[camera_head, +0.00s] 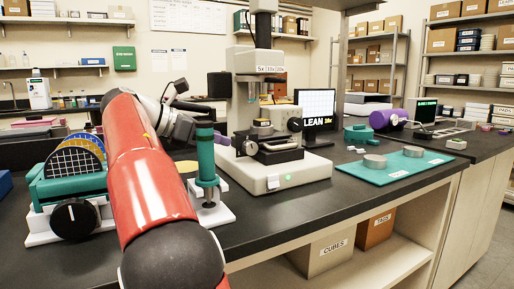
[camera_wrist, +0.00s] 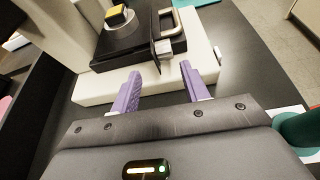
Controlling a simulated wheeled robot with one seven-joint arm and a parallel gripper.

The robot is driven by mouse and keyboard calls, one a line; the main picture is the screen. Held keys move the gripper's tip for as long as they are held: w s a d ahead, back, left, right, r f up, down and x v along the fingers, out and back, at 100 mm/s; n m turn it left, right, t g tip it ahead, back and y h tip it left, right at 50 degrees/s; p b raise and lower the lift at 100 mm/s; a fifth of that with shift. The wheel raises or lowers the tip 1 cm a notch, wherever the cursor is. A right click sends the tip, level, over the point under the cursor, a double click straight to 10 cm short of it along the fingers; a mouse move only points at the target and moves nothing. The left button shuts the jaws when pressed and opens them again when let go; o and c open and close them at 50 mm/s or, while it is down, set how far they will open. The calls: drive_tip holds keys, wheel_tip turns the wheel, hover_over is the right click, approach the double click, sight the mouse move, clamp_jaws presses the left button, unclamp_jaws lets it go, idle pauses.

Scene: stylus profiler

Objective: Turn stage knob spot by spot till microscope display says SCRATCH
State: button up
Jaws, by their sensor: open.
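The microscope (camera_head: 247,60) stands on a pale base on the black bench, with a black stage (camera_head: 272,150) at its middle. In the wrist view the stage (camera_wrist: 125,45) carries a yellow-topped sample (camera_wrist: 117,15). My gripper (camera_wrist: 162,80) is open and empty, its two purple fingers apart over the base edge, short of the stage's metal fitting. My red arm hides part of the bench in the head view.
A teal cylinder on a white stand (camera_head: 207,160) is close to my wrist. A teal wafer holder with a black dial (camera_head: 75,215) stands at left. A teal mat (camera_head: 400,167) with metal discs lies right of the microscope. The bench front before the microscope is clear.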

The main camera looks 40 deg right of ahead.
sight(244, 148)
drive_tip(key=shift+g, duration=0.3)
drive_tip(key=x, duration=0.7)
drive_tip(key=shift+s+d+f, duration=0.25)
drive_tip(key=shift+f, duration=0.15)
drive_tip(key=shift+c, duration=0.2)
drive_tip(key=c, duration=0.9)
